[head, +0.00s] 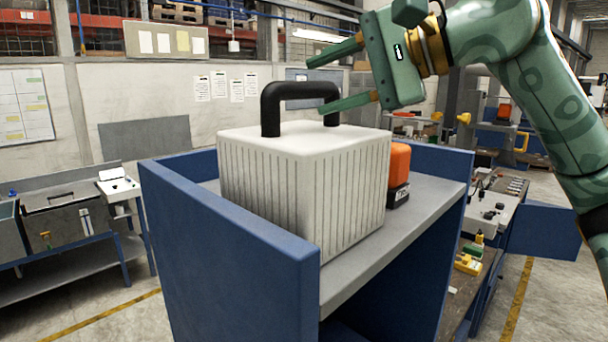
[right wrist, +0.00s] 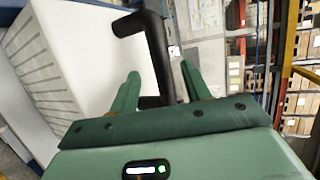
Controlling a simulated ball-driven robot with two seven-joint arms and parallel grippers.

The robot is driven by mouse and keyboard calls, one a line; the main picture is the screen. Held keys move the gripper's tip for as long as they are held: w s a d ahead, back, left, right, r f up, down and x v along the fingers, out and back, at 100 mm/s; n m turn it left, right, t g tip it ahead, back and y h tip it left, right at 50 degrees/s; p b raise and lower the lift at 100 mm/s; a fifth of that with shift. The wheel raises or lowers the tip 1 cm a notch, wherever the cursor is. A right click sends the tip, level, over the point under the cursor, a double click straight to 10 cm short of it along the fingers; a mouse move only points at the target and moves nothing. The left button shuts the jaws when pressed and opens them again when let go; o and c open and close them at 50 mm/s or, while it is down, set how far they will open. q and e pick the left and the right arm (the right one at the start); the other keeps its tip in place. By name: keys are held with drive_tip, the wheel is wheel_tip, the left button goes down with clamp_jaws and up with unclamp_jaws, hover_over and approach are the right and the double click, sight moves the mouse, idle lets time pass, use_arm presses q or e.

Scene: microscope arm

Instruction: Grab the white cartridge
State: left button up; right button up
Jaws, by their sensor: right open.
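The white cartridge (head: 300,185) is a ribbed white box with a black arched handle (head: 298,90) on top. It stands upright on a grey shelf with blue side walls. My right gripper (head: 316,86) is open at the handle's right end, one finger above the level of the bar and one below. In the right wrist view, the handle (right wrist: 158,55) shows between the two spread fingers of the gripper (right wrist: 160,76), and the white box (right wrist: 75,60) is to the left. I cannot tell whether the fingers touch the handle. My left gripper is not in view.
An orange and black object (head: 399,168) stands on the grey shelf (head: 425,200) just behind the cartridge. Blue walls (head: 230,235) rise at the shelf's sides. A workbench with small items (head: 480,235) is at the right.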

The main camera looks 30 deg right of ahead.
sight(312, 87)
drive_tip(key=p+x, duration=0.1)
drive_tip(key=x, duration=0.3)
drive_tip(key=shift+w+a, duration=0.2)
drive_tip(key=shift+w, duration=0.15)
drive_tip(key=shift+s+d, duration=0.15)
drive_tip(key=shift+s, duration=0.05)
drive_tip(key=c, duration=0.4)
clamp_jaws()
idle(0.3)
drive_tip(key=shift+r, duration=0.1)
